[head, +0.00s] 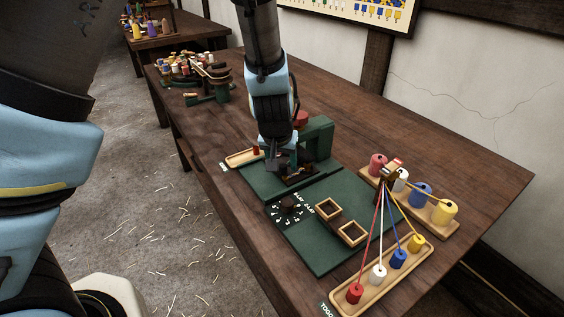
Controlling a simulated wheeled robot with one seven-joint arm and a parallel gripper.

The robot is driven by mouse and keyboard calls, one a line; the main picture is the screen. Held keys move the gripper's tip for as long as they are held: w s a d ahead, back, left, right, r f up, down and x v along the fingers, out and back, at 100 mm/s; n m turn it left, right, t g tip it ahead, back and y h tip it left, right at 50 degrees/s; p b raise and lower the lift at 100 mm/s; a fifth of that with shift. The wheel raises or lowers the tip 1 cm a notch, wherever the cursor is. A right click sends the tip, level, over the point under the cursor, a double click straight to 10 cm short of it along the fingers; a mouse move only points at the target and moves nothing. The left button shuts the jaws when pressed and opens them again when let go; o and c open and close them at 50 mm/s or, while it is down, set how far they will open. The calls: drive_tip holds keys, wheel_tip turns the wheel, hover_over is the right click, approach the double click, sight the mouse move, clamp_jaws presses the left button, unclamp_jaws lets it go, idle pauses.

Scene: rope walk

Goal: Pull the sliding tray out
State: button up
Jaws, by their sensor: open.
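A small light-wood tray (241,159) with a red piece on it sits at the left edge of the green board, beside a dark green block-shaped fixture (320,138). I cannot tell for sure that this is the sliding tray, or how far out it stands. My gripper (284,168) points down in front of the fixture, just right of the light-wood tray and over a dark piece (300,178) on the board. My gripper is open. The arm hides part of the fixture, and whether the fingers touch anything is too small to tell.
The green board (310,250) carries a dark knob (288,203) and two square wooden frames (340,221). Right of it, strings run from a post to coloured bobbins on a front wooden tray (375,279) and a back one (412,207). More spools (190,68) stand farther back.

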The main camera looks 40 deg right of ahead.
drive_tip(key=shift+c, duration=0.2)
clamp_jaws()
idle(1.0)
